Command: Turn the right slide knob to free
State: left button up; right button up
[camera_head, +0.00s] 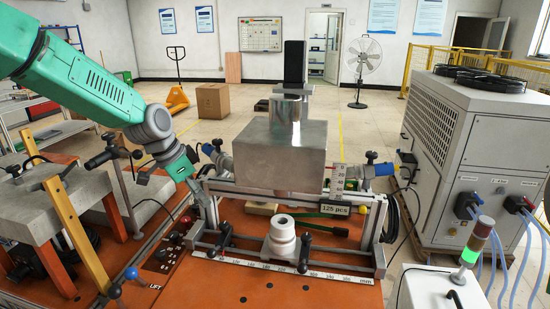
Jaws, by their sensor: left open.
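The induction heater fixture has a metal block (279,155) on a frame over an orange table (215,285). On its right side, a black-topped knob (371,157) stands by a blue fitting. A similar knob (217,144) stands on the left side. Two black handles, a left one (225,236) and a right one (305,252), sit along the front ruler rail. I cannot tell which of the right-hand ones is the slide knob. My left gripper (203,207) is open, pointing down at the fixture's left end, apart from the right-side knobs. My right gripper is out of view.
A white ring-shaped part (282,236) stands at the front middle of the fixture. A large chiller unit (472,135) with hoses and a signal light (470,250) stand at the right. A grey block on a stand (45,205) is at the left. The floor behind is mostly clear.

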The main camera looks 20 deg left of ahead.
aim_at(305, 238)
jog(key=k, duration=1.5)
